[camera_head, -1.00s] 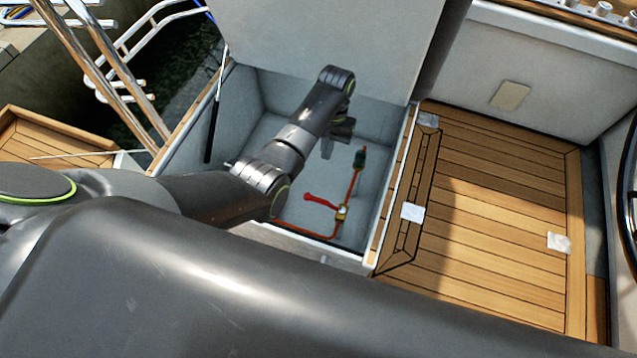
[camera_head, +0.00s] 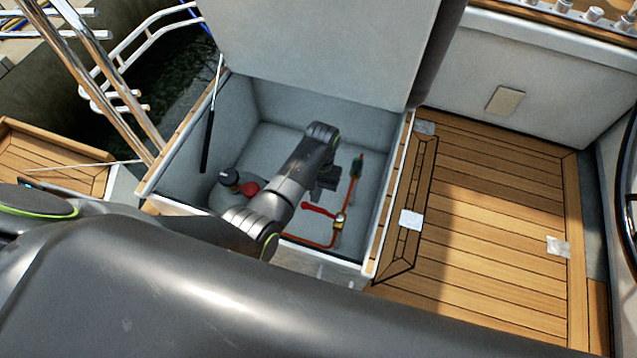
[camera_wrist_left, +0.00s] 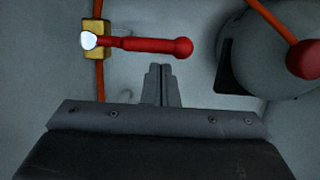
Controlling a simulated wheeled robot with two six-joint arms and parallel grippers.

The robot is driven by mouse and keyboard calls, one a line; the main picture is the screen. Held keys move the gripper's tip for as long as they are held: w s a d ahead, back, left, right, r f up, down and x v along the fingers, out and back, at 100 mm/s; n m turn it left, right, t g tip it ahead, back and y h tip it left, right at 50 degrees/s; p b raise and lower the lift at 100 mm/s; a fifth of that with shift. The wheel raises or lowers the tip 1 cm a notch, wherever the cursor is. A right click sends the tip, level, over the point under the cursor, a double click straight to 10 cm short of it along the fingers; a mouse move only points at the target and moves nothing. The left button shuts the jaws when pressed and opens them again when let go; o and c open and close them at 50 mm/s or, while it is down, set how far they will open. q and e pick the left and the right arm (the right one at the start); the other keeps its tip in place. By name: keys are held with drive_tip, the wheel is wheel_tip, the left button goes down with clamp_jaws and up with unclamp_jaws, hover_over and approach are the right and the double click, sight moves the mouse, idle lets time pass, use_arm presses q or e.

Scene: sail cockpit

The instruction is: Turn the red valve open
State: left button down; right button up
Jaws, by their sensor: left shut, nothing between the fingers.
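The red valve is a red lever handle (camera_head: 319,208) on a brass body (camera_head: 340,221), set in an orange pipe inside the open locker. In the left wrist view the red lever (camera_wrist_left: 150,44) lies crosswise to the pipe, its round end to the right, with the brass body (camera_wrist_left: 96,39) at its left. My left gripper (camera_head: 322,190) is inside the locker above the lever. In the wrist view the left gripper (camera_wrist_left: 160,70) is shut and empty, its tips just below the lever with no clear contact. My right gripper is not seen.
The locker's raised lid (camera_head: 315,45) stands behind my arm. A dark-capped round fitting (camera_head: 229,178) with another red handle (camera_head: 249,189) sits at the locker's left. The locker's right rim (camera_head: 391,195) borders a teak deck (camera_head: 490,220) with open room.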

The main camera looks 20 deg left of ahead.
use_arm(q)
drive_tip(key=shift+s, duration=0.25)
idle(0.3)
